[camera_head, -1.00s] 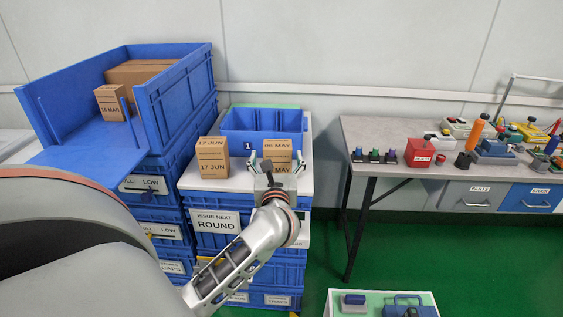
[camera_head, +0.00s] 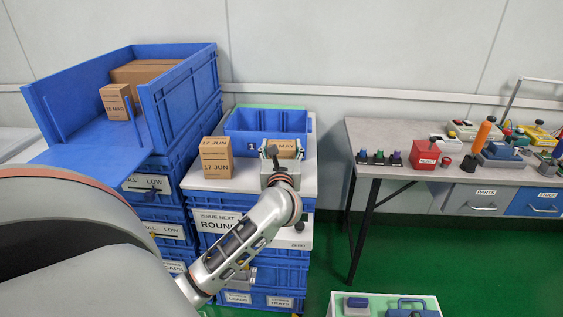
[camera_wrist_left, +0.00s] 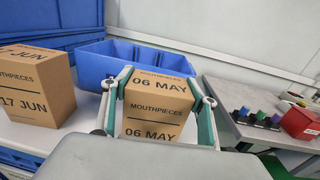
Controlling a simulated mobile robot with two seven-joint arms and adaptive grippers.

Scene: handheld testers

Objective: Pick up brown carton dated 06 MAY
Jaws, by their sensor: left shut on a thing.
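The brown carton dated 06 MAY (camera_wrist_left: 157,105) is upright between the fingers of my left gripper in the left wrist view. Its label also reads MOUTHPIECES. My left gripper (camera_head: 284,153) is shut on this carton, one finger on each side. In the head view only the upper part of the carton (camera_head: 286,145) shows behind the gripper. I cannot tell whether its base touches the white top. A similar carton dated 17 JUN (camera_head: 216,158) stands to the left, apart from the gripper; it also shows in the left wrist view (camera_wrist_left: 32,88). My right gripper is not in view.
A blue divided bin (camera_head: 238,126) marked 1 stands just behind the cartons. A large blue crate (camera_head: 178,95) at left holds a 16 MAR carton (camera_head: 117,102) and a bigger box. A grey workbench (camera_head: 395,135) with testers stands at right. Green floor lies between.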

